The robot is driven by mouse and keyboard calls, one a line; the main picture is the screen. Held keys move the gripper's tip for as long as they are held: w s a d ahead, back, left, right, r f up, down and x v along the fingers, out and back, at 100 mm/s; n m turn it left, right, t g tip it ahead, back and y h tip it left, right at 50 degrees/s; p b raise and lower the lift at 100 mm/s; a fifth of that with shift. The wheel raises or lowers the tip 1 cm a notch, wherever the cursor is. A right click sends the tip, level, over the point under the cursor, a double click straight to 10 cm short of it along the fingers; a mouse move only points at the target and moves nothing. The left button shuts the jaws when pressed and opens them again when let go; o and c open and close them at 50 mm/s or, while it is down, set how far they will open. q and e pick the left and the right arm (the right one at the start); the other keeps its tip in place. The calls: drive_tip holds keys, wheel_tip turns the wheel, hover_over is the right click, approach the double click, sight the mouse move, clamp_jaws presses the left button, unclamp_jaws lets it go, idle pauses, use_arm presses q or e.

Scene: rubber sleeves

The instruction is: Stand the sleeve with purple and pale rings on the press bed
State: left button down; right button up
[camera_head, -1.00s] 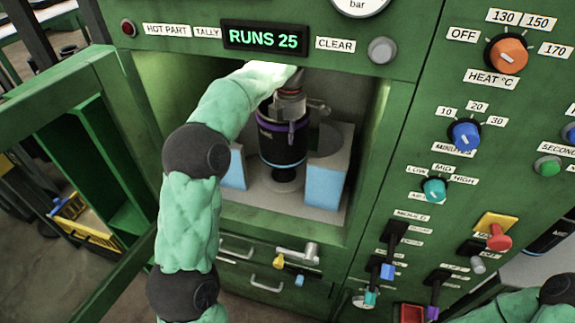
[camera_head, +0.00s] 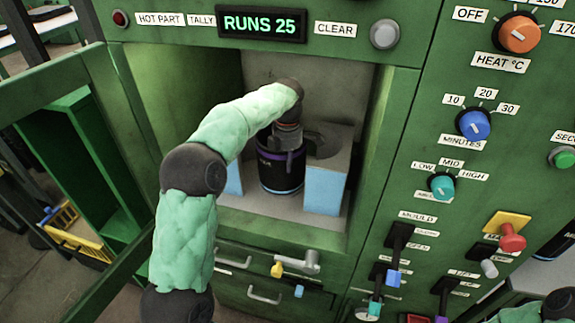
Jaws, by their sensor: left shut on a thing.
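The sleeve with purple and pale rings (camera_head: 281,174) is a dark upright cylinder inside the open press chamber. A purple ring shows near its top and a pale ring near its bottom. My left gripper (camera_head: 288,140) reaches in from above and is shut on the sleeve's upper part; its fingertips are partly hidden. The press bed (camera_head: 265,204) is the grey chamber floor. The sleeve's lower end is at or very close to the bed; I cannot tell whether it touches. My right gripper is out of view; only part of its arm shows at the lower right.
Blue-faced blocks stand on both sides of the sleeve, the right one (camera_head: 325,190) close to it. The chamber is framed by green walls, with an open door (camera_head: 75,180) at left. The control panel (camera_head: 455,140) has knobs and levers. A dark cylinder (camera_head: 556,240) shows at the right edge.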

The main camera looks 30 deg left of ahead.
use_arm(q)
drive_tip(key=shift+r, duration=0.1)
drive_tip(key=c, duration=1.3)
unclamp_jaws()
drive_tip(key=shift+o, duration=0.2)
drive_tip(key=shift+r+p, duration=1.95)
drive_tip(key=shift+r, duration=1.75)
